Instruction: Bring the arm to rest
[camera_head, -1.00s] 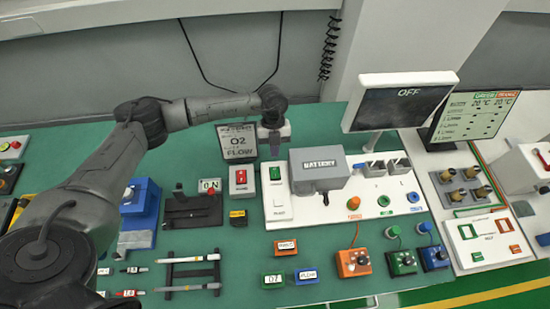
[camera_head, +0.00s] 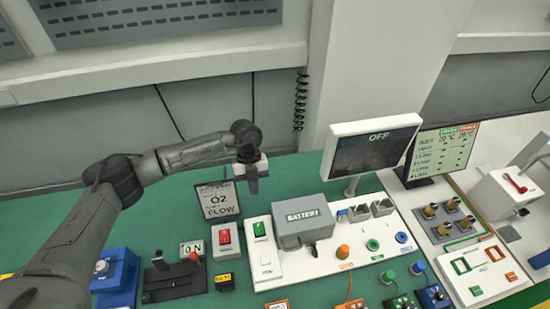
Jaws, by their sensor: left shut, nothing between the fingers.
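My left arm comes in from the left and reaches over the green bench. My left gripper (camera_head: 251,181) points down, shut and empty, just right of and above the top of the O2 FLOW sign (camera_head: 217,201). It hangs left of the grey BATTERY box (camera_head: 303,222), apart from it. My right gripper does not show.
The white panel (camera_head: 268,277) carries switches, knobs and the battery box. A monitor reading OFF (camera_head: 372,152) stands behind it. A red switch box (camera_head: 226,243), a black lever unit (camera_head: 174,279) and a blue box (camera_head: 116,276) stand left. Green bench (camera_head: 283,176) is bare behind the battery box.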

